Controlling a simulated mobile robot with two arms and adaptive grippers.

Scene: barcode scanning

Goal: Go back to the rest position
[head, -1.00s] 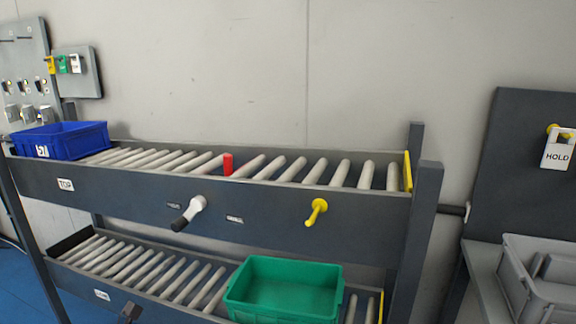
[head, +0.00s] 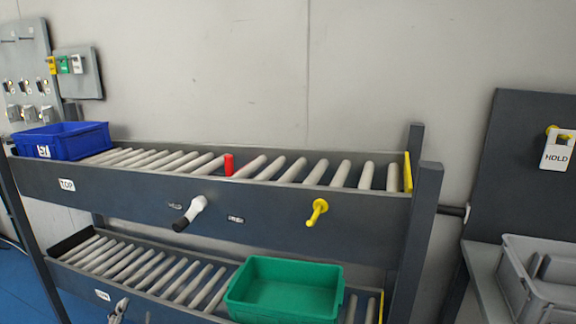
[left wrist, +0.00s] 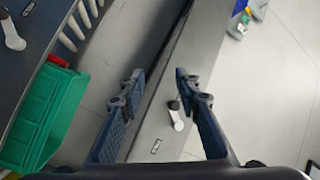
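My left gripper (left wrist: 158,85) shows in the left wrist view with its two fingers spread apart and nothing between them. A white lever with a black handle (left wrist: 175,115) shows beyond the gap, apart from the fingers. In the head view only a small, unclear part at the bottom edge may belong to my left gripper. My right gripper shows in neither view.
A two-tier roller rack (head: 270,208) spans the head view. A blue bin (head: 75,147) stands top left, a red cylinder (head: 229,165) on the top rollers, a green bin (head: 285,308) below. A grey bin (head: 535,290) stands right.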

